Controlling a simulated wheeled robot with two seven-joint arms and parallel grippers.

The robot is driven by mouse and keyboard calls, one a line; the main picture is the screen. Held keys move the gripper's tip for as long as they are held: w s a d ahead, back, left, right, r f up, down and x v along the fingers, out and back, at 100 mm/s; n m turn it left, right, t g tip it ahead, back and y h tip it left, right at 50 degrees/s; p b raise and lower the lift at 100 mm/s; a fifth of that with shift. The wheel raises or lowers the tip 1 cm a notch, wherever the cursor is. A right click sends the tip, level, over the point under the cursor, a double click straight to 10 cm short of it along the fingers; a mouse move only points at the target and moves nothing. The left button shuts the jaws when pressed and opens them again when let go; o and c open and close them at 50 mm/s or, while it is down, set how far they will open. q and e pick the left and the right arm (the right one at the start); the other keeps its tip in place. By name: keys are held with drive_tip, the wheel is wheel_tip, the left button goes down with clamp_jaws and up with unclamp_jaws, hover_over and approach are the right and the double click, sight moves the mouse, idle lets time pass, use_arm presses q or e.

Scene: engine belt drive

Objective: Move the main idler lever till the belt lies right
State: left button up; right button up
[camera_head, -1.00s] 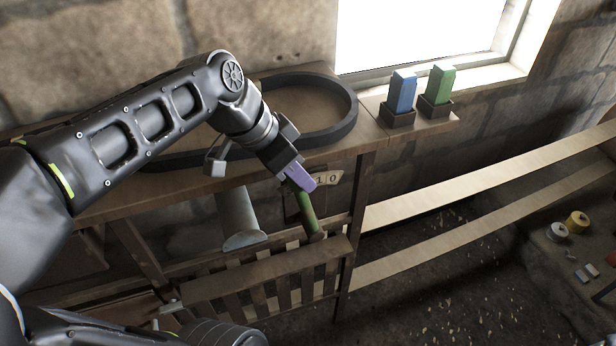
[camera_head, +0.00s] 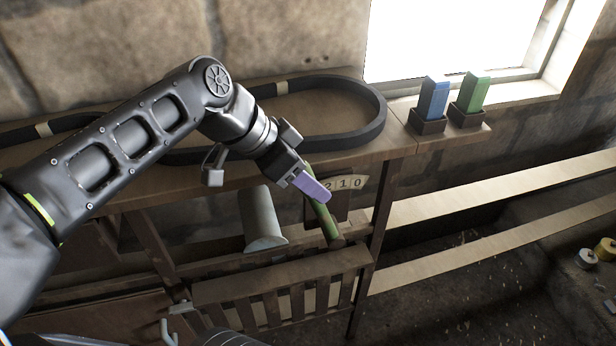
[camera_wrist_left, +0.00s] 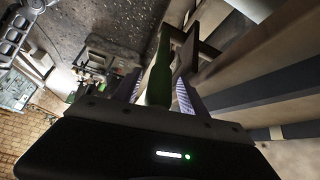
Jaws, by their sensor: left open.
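The lever with a green handle (camera_head: 324,217) stands tilted in front of the bench, beside a plate numbered 2 1 0 (camera_head: 344,183). My left gripper (camera_head: 312,187) is at the upper part of the handle, its purple finger crossing in front of it. In the left wrist view, the green handle (camera_wrist_left: 160,75) lies between the two open fingers (camera_wrist_left: 160,95); I cannot tell whether either touches it. Two pale flat belt runs, upper (camera_head: 480,192) and lower (camera_head: 470,255), stretch off to the right. Where they meet the drive is hidden.
A dark loop (camera_head: 365,135) lies on the bench top behind my arm. A blue block (camera_head: 433,98) and a green block (camera_head: 473,92) stand in holders at the right. A grey cylinder (camera_head: 260,220) is left of the lever; a slatted wooden guard (camera_head: 285,295) stands below.

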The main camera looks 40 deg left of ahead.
use_arm(q)
drive_tip(key=v, duration=0.8)
drive_tip(key=shift+f, duration=0.1)
idle(0.5)
